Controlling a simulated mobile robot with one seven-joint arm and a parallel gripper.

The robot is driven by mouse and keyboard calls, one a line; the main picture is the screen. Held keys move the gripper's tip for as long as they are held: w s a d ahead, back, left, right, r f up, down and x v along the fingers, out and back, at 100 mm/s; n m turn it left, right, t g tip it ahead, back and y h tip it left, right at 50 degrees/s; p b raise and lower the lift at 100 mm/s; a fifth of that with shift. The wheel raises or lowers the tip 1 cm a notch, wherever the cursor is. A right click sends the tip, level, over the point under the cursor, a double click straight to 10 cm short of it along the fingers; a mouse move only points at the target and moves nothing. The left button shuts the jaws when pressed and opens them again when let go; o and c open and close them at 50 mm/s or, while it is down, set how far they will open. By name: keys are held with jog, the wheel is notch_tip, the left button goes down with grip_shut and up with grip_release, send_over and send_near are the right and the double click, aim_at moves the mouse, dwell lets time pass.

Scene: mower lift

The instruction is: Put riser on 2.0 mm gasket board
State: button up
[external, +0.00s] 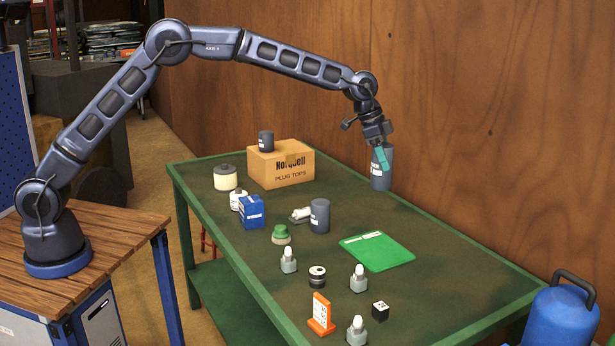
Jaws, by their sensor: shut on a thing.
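A Norquell carton (281,170) carries a small dark cylinder (266,141). Another dark cylinder (320,216) stands left of the sheet. A blue box (251,212), a green-capped item (281,235), an orange sign (321,314) and several small fittings (358,279) stand around. Free tabletop lies right of the sheet.

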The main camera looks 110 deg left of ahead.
jog(key=shift+w+d+f, duration=0.1)
jog(key=shift+d+f, duration=0.1)
jog(key=shift+f, duration=0.05)
notch_tip(320, 180, down, 19)
jog(key=shift+f, duration=0.15)
dwell(0.4)
jog(key=shift+f, duration=0.1)
jog(key=o, duration=1.3)
jog(key=shift+f, duration=0.1)
jog(key=shift+c, duration=0.2)
